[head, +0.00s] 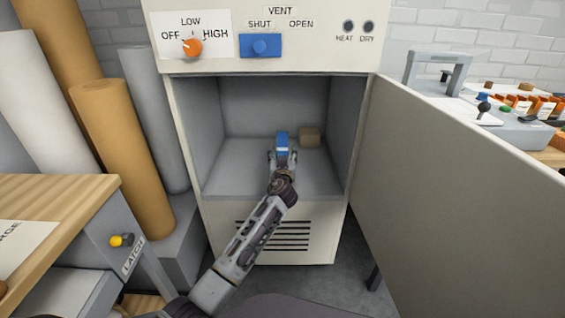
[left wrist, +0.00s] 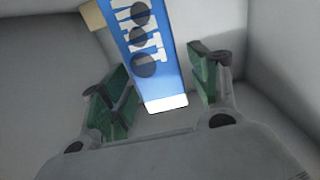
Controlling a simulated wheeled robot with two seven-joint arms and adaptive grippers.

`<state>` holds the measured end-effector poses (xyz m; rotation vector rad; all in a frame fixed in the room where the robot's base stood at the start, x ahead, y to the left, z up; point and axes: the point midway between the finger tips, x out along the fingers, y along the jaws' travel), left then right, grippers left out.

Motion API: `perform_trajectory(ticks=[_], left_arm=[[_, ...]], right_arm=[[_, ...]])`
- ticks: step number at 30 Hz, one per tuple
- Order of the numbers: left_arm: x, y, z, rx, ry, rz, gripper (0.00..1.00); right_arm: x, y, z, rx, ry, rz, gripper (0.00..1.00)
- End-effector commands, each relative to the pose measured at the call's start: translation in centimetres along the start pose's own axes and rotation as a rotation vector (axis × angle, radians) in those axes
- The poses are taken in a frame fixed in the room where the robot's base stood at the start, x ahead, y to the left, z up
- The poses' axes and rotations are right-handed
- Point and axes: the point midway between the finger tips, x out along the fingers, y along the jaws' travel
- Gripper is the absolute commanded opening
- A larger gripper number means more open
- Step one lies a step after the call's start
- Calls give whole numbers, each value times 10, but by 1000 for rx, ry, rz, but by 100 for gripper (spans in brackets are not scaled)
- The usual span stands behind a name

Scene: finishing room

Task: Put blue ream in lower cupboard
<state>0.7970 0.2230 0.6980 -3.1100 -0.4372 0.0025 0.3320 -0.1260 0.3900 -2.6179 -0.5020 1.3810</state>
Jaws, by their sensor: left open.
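The blue ream (head: 281,143) stands inside the open lower cupboard (head: 225,178), on its floor. In the left wrist view the blue ream (left wrist: 155,50) shows a white lower end and dark round marks, and looks tilted in the picture. My left gripper (head: 282,160) reaches into the cupboard at the ream. In the left wrist view its green-padded fingers (left wrist: 160,88) are spread, one on each side of the ream, with visible gaps. My right gripper is not in view.
A tan box (head: 309,137) stands right of the ream in the cupboard; its edge also shows in the left wrist view (left wrist: 93,17). The cupboard door (head: 450,170) stands open at right. A wooden-topped bench (head: 60,205) with a latch is at left.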

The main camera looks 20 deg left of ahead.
Motion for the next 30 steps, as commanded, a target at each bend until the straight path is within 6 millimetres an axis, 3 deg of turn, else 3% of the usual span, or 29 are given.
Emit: perform_trajectory(ticks=[18,30], left_arm=[[-52,0,0,0,-1,0,61],[-61,0,0,-1,0,0,61]], right_arm=[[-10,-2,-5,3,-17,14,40],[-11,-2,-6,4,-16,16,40]])
